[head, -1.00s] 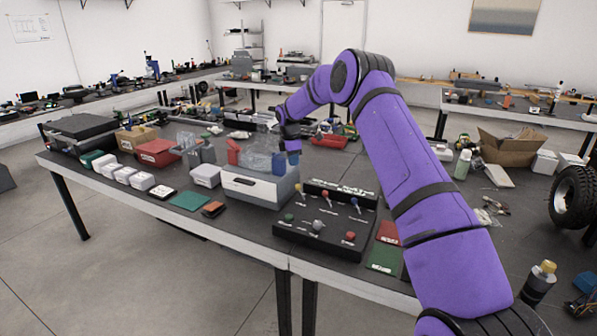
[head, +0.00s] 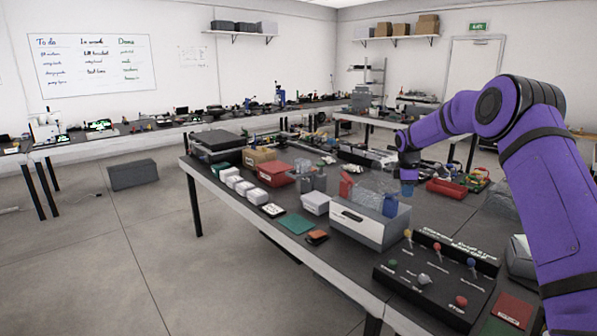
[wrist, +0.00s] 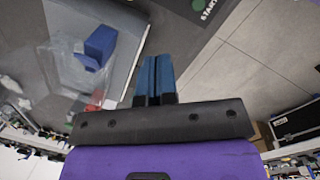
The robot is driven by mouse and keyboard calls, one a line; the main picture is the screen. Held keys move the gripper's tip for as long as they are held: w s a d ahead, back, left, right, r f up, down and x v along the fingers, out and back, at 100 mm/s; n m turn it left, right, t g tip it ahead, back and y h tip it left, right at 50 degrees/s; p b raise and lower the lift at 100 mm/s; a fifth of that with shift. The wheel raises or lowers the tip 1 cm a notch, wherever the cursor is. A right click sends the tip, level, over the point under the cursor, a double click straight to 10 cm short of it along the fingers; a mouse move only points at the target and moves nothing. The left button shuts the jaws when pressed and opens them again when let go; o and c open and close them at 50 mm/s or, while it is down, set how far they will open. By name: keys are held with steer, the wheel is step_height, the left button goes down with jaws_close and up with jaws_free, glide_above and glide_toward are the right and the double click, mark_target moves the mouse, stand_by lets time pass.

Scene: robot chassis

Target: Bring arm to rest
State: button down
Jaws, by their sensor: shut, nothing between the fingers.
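My purple arm reaches over the workbench (head: 365,272) from the right side of the head view. My gripper (head: 408,178) hangs at its end, above the white and grey box (head: 365,228) with clear plastic inside. In the wrist view the two blue fingers of my gripper (wrist: 154,78) lie together with nothing between them. A blue block-like object (wrist: 100,45) shows to the left of the fingers there, by the clear plastic, apart from them.
A black control panel (head: 428,285) with coloured knobs stands right of the box, beneath my arm. White boxes (head: 235,183), a red box (head: 274,173) and a green mat (head: 295,223) lie to the left. Open floor (head: 180,265) lies left of the bench.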

steer(key=s+a+r+m+t, duration=0.1)
steer(key=s+a+r+m, duration=0.25)
steer(key=s+r, duration=0.9)
steer(key=s+a+r+m+t, duration=0.1)
steer(key=s+a+r+m, duration=0.25)
steer(key=s+r, duration=0.9)
steer(key=s+a+f+m+t, duration=0.1)
steer(key=s+m, duration=0.1)
steer(key=s, duration=0.8)
steer(key=s+a+f+m+t, duration=0.1)
steer(key=s+m, duration=0.2)
steer(key=s, duration=0.8)
steer(key=s+a+f+m+y, duration=0.1)
steer(key=s+f+m, duration=0.1)
steer(key=s, duration=0.8)
steer(key=shift+s+a+t, duration=0.25)
steer(key=shift+t, duration=0.15)
